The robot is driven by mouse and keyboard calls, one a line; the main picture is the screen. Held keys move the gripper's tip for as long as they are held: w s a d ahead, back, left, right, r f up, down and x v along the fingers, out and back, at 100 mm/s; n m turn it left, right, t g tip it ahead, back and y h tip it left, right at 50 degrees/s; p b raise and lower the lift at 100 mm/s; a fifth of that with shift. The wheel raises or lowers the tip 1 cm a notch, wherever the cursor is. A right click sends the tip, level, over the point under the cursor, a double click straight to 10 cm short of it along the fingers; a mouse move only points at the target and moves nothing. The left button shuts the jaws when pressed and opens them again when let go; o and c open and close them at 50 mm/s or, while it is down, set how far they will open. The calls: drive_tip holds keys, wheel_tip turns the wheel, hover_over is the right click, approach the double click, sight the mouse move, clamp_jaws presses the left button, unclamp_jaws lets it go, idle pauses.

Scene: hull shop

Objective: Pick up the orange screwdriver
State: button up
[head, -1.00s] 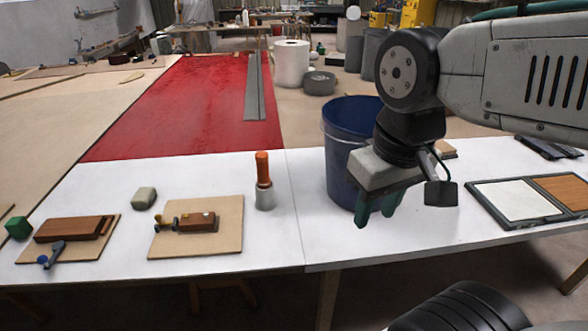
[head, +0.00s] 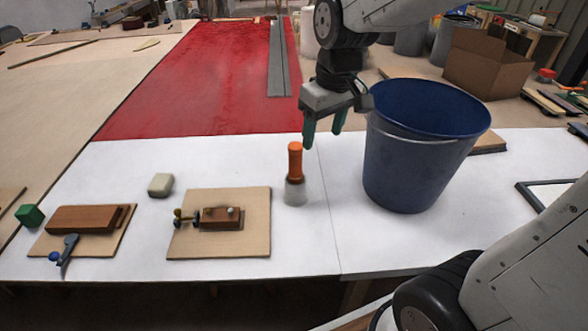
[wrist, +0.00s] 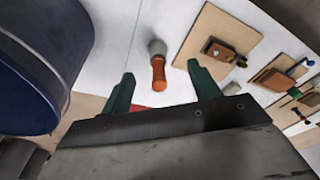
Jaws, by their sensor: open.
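The orange screwdriver (head: 295,160) stands upright on the white tabletop with its handle up. Its lower end sits in a small grey cup or holder (head: 295,192). My gripper (head: 322,135) is open and empty, just above and slightly right of the orange handle in the head view. In the wrist view the orange handle (wrist: 159,73) shows ahead of and between the green fingertips of my gripper (wrist: 160,82), and the grey holder (wrist: 157,47) is beyond it. The fingers appear apart from the handle. The screwdriver's shaft is hidden.
A large blue bucket (head: 415,165) stands close on the right; it also shows in the wrist view (wrist: 35,60). A board with a wooden block (head: 220,246) lies to the left, with a pale block (head: 161,185) nearby. The tabletop in front of the holder is clear.

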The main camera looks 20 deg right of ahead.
drive_tip(key=n, duration=0.2)
hover_over(294, 156)
drive_tip(key=d, duration=0.1)
drive_tip(key=f, duration=0.7)
drive_tip(key=shift+w+d+f, duration=0.1)
drive_tip(key=shift+w+f, duration=0.15)
drive_tip(key=shift+f, duration=0.1)
drive_tip(key=f, duration=0.2)
drive_tip(key=w+f, duration=0.1)
drive_tip(key=f, duration=0.5)
drive_tip(key=shift+w, duration=0.2)
drive_tip(key=c, duration=1.1)
